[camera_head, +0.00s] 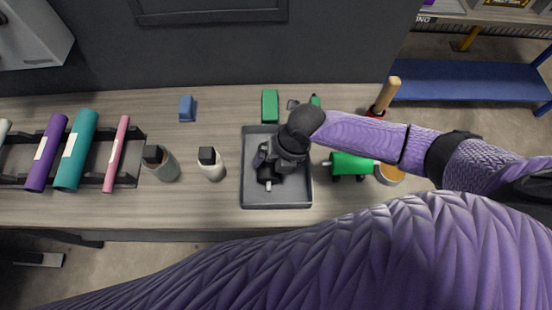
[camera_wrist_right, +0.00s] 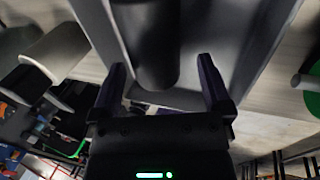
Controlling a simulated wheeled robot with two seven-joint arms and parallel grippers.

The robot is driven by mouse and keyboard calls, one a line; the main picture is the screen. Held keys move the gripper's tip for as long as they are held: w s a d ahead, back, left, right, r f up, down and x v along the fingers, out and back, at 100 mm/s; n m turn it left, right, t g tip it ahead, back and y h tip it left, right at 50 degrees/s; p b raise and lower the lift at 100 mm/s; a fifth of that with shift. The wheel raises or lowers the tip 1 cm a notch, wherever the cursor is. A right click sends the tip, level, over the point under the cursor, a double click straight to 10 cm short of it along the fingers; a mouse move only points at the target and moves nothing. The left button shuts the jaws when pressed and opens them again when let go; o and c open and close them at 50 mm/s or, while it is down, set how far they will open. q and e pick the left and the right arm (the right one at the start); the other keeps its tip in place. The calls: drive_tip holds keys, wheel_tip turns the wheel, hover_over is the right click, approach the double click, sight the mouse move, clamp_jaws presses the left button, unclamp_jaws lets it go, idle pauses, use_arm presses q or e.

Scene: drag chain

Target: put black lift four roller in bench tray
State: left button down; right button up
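The grey bench tray (camera_head: 262,202) lies on the bench in the middle of the head view. The black roller (camera_head: 267,182) is inside it, partly hidden by my right gripper (camera_head: 266,160), which hangs over the tray from the right. In the right wrist view the roller (camera_wrist_right: 150,45) is a dark cylinder between the two fingers of the right gripper (camera_wrist_right: 161,68), with the tray (camera_wrist_right: 215,30) around it. The fingers are spread, with gaps on both sides of the roller. My left gripper is not in view.
A rack with purple (camera_head: 46,153), teal (camera_head: 76,150) and pink (camera_head: 116,155) rolls lies left. A green part (camera_head: 350,165) is right, and a green block (camera_head: 270,105) is behind.

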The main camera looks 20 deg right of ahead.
drive_tip(key=p+v, duration=0.3)
drive_tip(key=v, duration=0.7)
